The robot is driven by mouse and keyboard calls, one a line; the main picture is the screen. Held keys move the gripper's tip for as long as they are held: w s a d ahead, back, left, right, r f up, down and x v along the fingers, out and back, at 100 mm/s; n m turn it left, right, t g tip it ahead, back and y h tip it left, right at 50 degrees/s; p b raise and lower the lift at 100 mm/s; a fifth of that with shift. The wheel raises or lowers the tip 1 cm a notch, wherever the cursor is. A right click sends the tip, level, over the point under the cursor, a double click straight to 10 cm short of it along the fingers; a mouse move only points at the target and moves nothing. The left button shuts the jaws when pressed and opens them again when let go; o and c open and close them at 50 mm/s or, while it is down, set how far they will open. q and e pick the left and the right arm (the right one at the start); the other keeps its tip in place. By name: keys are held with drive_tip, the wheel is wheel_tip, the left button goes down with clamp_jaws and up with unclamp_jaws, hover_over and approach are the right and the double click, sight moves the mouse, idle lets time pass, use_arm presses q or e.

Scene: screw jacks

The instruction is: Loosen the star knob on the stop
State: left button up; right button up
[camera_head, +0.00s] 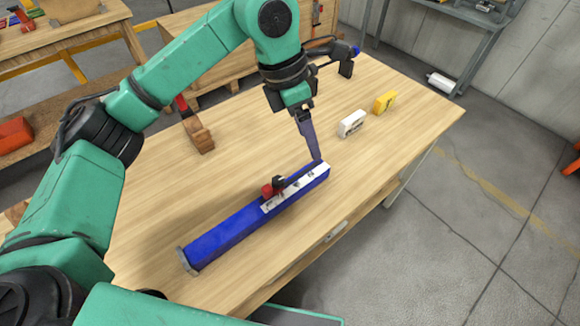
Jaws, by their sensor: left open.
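A long blue beam (228,229) lies diagonally on the wooden table, with a grey plate at its near left end. A white strip with dark marks (297,186) runs along its far right part. A small black stop (279,182) sits on the strip, with a red knob (267,190) at its left side. My left gripper (317,158) points down over the far right end of the beam, to the right of the knob and apart from it. It is open, though its fingers overlap in this view. Whether it touches the beam is unclear. My right gripper is not in view.
A white box (352,123) and a yellow box (385,102) stand on the table to the right of my left gripper. A wooden block with a red part (198,134) lies at the left. The table's front edge (352,219) is close to the beam.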

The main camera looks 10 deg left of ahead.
use_arm(q)
drive_tip(key=a+f+y, duration=0.2)
drive_tip(key=a+y, duration=0.1)
drive_tip(key=a, duration=0.3)
drive_tip(key=p, duration=0.2)
approach(278, 180)
wheel_tip(278, 180, down, 8)
drive_tip(key=shift+d+f, duration=0.15)
drive_tip(key=shift+f, duration=0.1)
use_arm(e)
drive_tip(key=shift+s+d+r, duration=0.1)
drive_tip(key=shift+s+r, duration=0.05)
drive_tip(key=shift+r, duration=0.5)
use_arm(q)
drive_tip(key=shift+c, duration=0.3)
